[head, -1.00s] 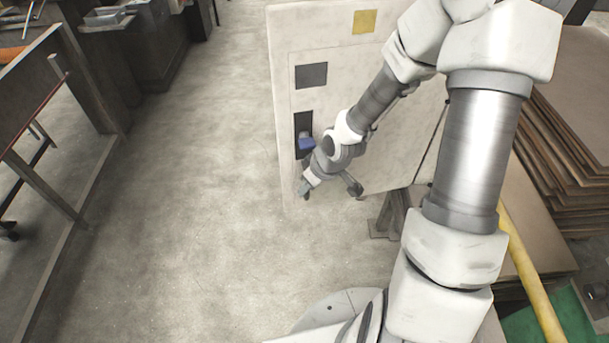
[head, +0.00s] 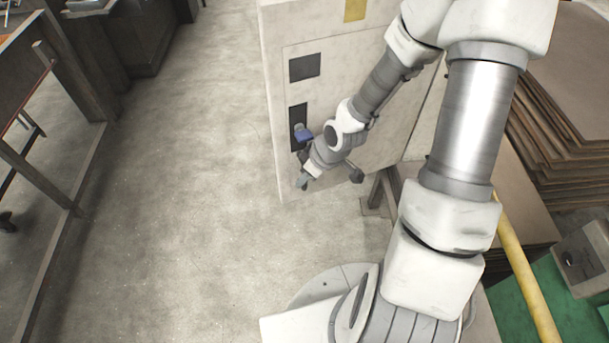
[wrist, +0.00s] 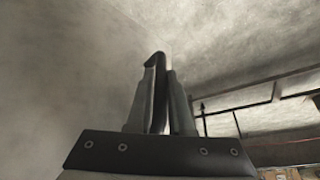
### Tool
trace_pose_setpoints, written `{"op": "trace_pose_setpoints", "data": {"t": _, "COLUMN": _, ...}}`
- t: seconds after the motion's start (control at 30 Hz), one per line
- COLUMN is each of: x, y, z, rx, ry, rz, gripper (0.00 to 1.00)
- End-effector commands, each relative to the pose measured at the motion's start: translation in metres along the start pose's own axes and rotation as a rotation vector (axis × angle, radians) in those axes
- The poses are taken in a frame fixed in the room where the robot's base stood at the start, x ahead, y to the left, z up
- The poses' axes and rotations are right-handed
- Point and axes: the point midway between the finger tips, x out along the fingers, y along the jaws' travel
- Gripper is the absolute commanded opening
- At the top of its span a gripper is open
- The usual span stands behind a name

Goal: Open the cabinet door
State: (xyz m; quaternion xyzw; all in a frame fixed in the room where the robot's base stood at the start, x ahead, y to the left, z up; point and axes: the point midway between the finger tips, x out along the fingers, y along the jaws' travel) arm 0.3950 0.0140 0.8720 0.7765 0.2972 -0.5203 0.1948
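The pale cabinet (head: 272,100) stands at top centre of the head view. Its door (head: 345,75) looks flush with the front, its right part hidden by my arm. The door has a dark recess (head: 297,113) near its left edge, with a small blue part (head: 304,133) showing at its lower end. My gripper (head: 303,183) is low in front of the door, below the recess. In the wrist view my gripper's fingers (wrist: 158,65) are close together, with a narrow dark strip between them. I see no handle clearly held.
Stacked brown sheets (head: 565,80) and a yellow rail (head: 528,265) are at right. A dark frame (head: 45,165) stands at far left. The concrete floor (head: 180,200) between the frame and the cabinet is clear.

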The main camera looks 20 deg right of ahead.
Motion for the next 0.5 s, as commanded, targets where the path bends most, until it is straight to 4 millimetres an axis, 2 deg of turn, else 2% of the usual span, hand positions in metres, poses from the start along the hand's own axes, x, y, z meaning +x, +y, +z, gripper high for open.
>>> {"op": "trace_pose_setpoints", "data": {"t": 0.03, "x": -0.0001, "y": 0.0001, "z": -0.0002, "rx": 0.000, "ry": 0.000, "rz": 0.000, "gripper": 0.30}}
{"op": "trace_pose_setpoints", "data": {"t": 0.13, "x": 0.0000, "y": 0.0002, "z": -0.0002, "rx": 0.000, "ry": 0.000, "rz": 0.000, "gripper": 0.47}}
{"op": "trace_pose_setpoints", "data": {"t": 0.5, "x": -0.0040, "y": 0.0004, "z": -0.0005, "rx": 0.001, "ry": 0.000, "rz": 0.001, "gripper": 0.47}}
